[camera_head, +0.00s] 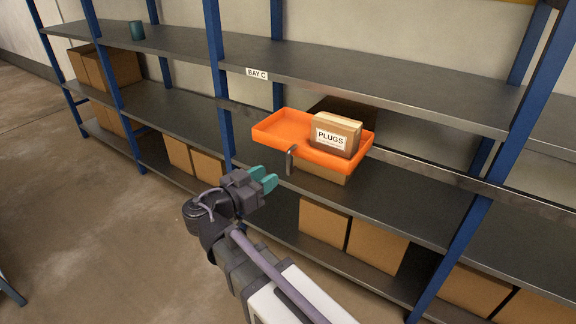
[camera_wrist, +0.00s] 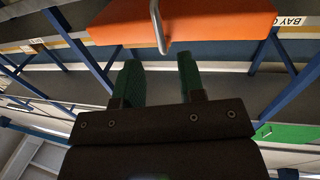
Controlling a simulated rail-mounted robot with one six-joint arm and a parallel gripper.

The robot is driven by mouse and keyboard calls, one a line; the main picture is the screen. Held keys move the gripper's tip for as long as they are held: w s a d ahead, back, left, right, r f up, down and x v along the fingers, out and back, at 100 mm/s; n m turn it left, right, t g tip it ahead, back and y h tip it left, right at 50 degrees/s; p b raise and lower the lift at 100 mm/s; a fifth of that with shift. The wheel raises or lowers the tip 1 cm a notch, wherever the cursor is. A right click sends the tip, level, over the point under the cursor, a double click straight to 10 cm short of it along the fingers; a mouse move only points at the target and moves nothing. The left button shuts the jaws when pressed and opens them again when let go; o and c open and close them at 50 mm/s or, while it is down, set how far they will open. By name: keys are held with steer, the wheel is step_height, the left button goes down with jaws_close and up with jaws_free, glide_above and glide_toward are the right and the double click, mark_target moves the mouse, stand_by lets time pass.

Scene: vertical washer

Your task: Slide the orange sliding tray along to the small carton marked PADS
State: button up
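The orange sliding tray (camera_head: 278,130) sits on a rail along the shelf front in the head view, and its orange underside (camera_wrist: 195,22) fills the top of the wrist view. A grey handle (camera_head: 290,160) hangs from its front edge; the handle (camera_wrist: 157,30) also shows in the wrist view. A small carton marked PLUGS (camera_head: 335,135) stands in the tray's right part. My gripper (camera_head: 268,179) is in front of and below-left of the handle, apart from it. In the wrist view its green fingers (camera_wrist: 159,76) are open with nothing between them. I see no carton marked PADS.
A metal rail (camera_head: 430,172) runs along the shelf front past blue uprights (camera_head: 217,75). A BAY C label (camera_head: 257,73) is on the shelf above. A brown box (camera_head: 322,174) is just below the tray, and boxes (camera_head: 375,246) fill lower shelves. The floor (camera_head: 90,200) at left is clear.

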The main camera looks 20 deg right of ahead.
mark_target(287, 165)
steer(key=x, duration=0.8)
steer(key=shift+d, duration=0.1)
jaws_close()
